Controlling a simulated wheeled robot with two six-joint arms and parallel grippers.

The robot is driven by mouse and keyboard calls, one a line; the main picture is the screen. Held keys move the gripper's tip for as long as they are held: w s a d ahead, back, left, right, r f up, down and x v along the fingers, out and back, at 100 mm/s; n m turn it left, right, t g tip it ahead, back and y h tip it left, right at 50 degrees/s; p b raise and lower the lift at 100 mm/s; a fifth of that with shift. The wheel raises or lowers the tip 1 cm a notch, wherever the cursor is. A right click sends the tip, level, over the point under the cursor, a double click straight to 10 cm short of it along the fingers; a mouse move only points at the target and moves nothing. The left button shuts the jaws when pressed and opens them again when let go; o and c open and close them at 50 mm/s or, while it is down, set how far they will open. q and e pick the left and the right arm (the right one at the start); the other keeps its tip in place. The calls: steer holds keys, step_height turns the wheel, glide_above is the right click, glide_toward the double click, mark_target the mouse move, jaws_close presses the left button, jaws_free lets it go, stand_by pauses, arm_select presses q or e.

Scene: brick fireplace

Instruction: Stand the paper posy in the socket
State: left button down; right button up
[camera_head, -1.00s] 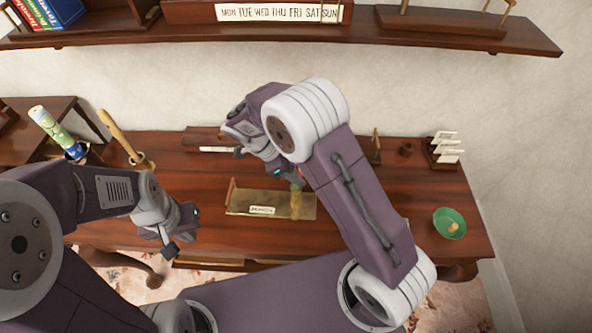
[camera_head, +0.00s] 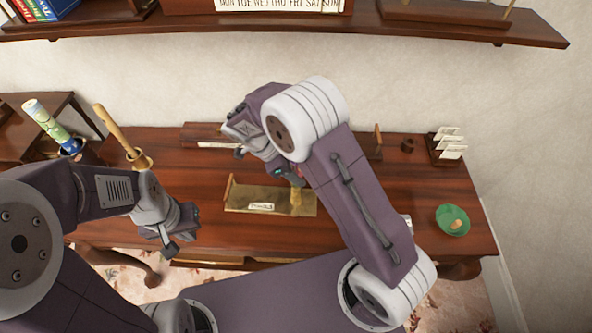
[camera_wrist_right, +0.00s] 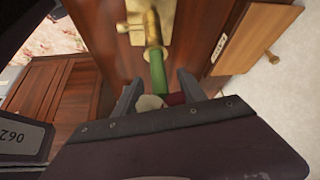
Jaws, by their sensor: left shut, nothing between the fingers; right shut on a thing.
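The paper posy shows in the right wrist view as a green stem (camera_wrist_right: 157,68) with whitish and red parts at the jaws. My right gripper (camera_wrist_right: 155,88) is shut on it. In the head view this gripper (camera_head: 288,174) is over the desk and my arm hides most of the posy. A brass socket (camera_head: 296,203) stands at the right end of a brass plate (camera_head: 245,195). In the wrist view the stem's far end meets the socket (camera_wrist_right: 152,28); I cannot tell whether it is inside. My left gripper (camera_head: 180,233) is shut and empty near the desk's front edge.
A wooden-handled thing in a brass holder (camera_head: 142,160) and a patterned roll (camera_head: 48,122) stand at the left. A letter rack (camera_head: 446,148) and a green dish (camera_head: 452,221) are at the right. A shelf (camera_head: 330,25) runs above the desk.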

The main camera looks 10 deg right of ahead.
steer(key=shift+f, duration=0.3)
steer(key=o, duration=1.4)
steer(key=b+v, duration=0.1)
steer(key=v, duration=0.8)
